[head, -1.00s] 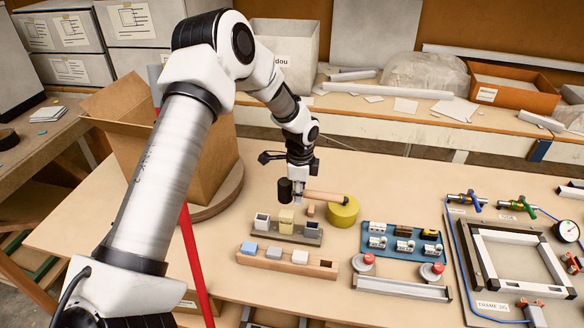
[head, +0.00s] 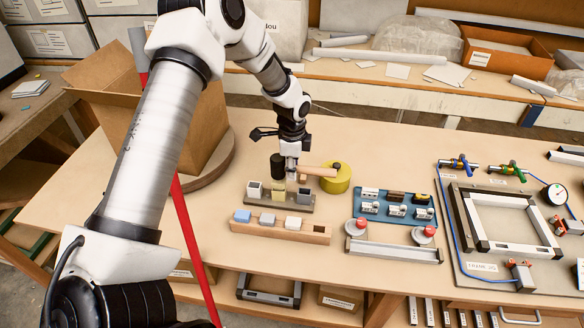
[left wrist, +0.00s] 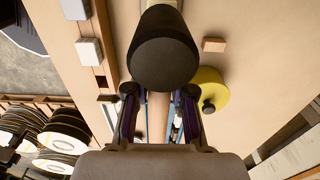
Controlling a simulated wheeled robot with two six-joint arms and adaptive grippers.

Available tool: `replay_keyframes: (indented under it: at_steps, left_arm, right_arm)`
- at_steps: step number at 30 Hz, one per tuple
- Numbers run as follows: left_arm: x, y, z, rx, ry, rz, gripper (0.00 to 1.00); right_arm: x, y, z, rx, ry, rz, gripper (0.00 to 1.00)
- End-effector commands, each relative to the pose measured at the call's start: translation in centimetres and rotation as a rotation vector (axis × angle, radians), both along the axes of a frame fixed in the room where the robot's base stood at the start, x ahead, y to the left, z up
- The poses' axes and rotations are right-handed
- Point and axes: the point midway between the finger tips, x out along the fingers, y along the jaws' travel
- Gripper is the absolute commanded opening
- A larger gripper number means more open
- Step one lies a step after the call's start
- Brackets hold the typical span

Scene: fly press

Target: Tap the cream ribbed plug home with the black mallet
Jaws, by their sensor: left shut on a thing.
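My left gripper (head: 292,172) is shut on the wooden handle (head: 318,171) of the black mallet, whose head (head: 278,164) hangs upright over the middle of a grey-brown holder (head: 298,205). The cream ribbed plug (head: 278,188) stands in that holder's middle place, right under the mallet head. Whether the two touch, I cannot tell. In the left wrist view the black mallet head (left wrist: 165,50) fills the top centre and hides most of what is below it. The handle (left wrist: 158,112) runs between the fingers. My right gripper is not in view.
A wooden rack (head: 315,234) with blue, grey and white blocks lies in front of the holder. A yellow round tin (head: 338,184) stands behind the handle. A blue tray (head: 373,212) with small parts is to the right. A cardboard box (head: 185,110) stands at the left.

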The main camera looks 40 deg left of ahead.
Motion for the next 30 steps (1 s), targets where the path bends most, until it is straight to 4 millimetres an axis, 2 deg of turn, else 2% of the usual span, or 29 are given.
replay_keyframes:
  at_steps: [7, 16, 30]
  left_arm:
    - [0.0, 0.0, -0.3, 0.0, 0.0, 0.0, 0.0]
    - [0.0, 0.0, -2.9, 0.0, 0.0, 0.0, 0.0]
    - [0.0, 0.0, -2.9, 0.0, 0.0, 0.0, 0.0]
  right_arm:
    - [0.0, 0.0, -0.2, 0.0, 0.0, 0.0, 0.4]
    - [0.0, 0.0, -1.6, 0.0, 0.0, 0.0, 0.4]
    - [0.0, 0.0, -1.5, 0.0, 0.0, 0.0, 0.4]
